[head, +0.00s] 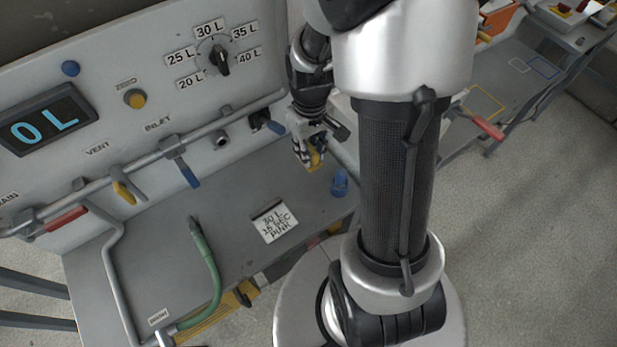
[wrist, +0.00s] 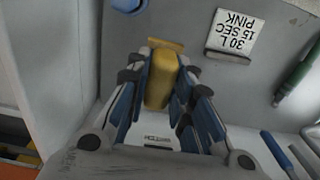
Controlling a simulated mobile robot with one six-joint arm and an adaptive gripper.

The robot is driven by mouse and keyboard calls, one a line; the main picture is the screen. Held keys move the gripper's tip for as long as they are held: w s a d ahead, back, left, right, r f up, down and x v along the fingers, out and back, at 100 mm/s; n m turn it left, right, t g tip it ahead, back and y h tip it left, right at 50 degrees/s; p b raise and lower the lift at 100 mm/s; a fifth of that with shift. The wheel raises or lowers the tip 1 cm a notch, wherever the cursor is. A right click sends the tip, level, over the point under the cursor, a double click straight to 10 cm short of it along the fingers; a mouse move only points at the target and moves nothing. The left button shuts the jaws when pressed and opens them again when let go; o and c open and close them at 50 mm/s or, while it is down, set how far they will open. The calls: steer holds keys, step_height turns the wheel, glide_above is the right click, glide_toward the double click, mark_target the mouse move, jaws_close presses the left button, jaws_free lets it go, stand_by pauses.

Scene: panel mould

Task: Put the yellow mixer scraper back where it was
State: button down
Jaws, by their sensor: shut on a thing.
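My gripper (head: 312,150) is shut on a yellow block-like thing, which I take to be the yellow mixer scraper (head: 315,160). It hangs at the right end of the grey bench, near the panel wall. In the wrist view the scraper (wrist: 161,78) sits between the two blue-padded fingers of my gripper (wrist: 160,85), with a flat yellow edge showing beyond it. Its lower part is hidden by the fingers. I cannot tell whether it touches the bench.
A blue cup-like thing (head: 340,183) stands just right of the gripper. A card reading 30 L, 15 SEC, PINK (head: 273,223) lies on the bench (head: 235,205). A green hose (head: 207,265) is at the front left. Pipes with coloured handles (head: 188,173) run along the panel. A yellow outline (head: 487,101) marks a farther bench.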

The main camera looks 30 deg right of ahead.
step_height(320, 180, down, 12)
steer(key=b, duration=0.3)
steer(key=shift+f, duration=0.15)
steer(key=shift+f+b, duration=0.2)
steer(key=shift+b, duration=0.2)
steer(key=c, duration=1.4)
jaws_free()
steer(key=shift+r, duration=0.15)
